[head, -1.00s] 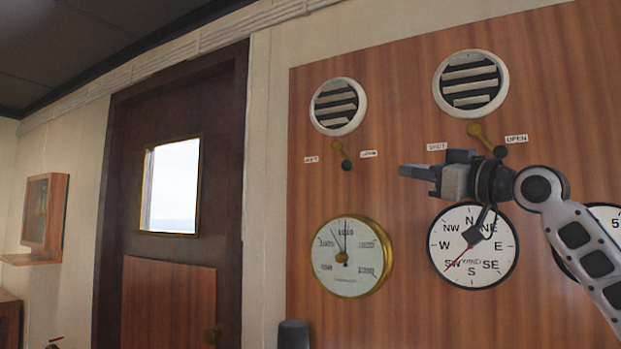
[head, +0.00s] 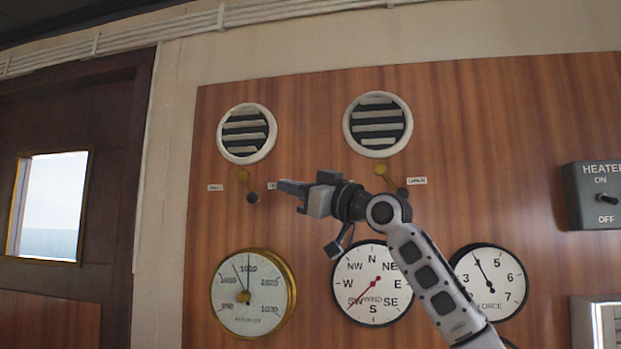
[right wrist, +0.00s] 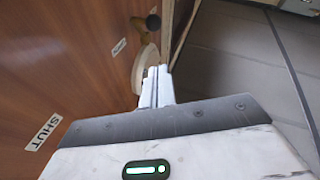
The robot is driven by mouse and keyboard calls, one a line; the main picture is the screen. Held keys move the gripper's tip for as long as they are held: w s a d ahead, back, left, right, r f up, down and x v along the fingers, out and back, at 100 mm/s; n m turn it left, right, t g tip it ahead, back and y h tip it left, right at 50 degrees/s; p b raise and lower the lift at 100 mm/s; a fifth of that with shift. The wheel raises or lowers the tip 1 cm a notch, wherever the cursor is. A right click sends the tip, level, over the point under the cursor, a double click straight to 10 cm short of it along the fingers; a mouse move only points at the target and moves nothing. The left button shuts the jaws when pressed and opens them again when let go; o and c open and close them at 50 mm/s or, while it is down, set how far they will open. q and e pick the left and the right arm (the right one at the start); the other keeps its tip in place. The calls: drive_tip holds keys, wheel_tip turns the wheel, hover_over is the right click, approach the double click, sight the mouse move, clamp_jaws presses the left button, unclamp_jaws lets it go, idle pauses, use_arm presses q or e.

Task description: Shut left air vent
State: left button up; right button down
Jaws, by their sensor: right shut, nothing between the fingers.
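The left air vent (head: 246,133) is a round white grille with open dark gaps between its slats, on the wood panel. Below it, its brass lever (head: 244,180) slants down to the right to a dark knob (head: 253,197). A label (head: 215,187) is to its left; another, to its right, is partly hidden by my gripper. My right gripper (head: 290,187) is shut and empty, pointing left, its tips just right of the knob; contact is not visible. Its closed fingers (right wrist: 157,85) show in the right wrist view. My left gripper is out of view.
The right vent (head: 377,124) has a similar lever (head: 384,175), close behind my right gripper and wrist. A barometer (head: 250,294), a wind dial (head: 365,302) and a force dial (head: 492,287) are below. A heater switch box (head: 597,196) juts out at right.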

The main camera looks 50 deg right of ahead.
use_arm(q)
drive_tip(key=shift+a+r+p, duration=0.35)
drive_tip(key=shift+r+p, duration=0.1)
drive_tip(key=shift+p, duration=0.35)
use_arm(e)
drive_tip(key=w, duration=0.4)
drive_tip(key=w+f, duration=0.1)
drive_tip(key=w, duration=0.1)
drive_tip(key=shift+w+a, duration=0.1)
drive_tip(key=shift+w, duration=0.1)
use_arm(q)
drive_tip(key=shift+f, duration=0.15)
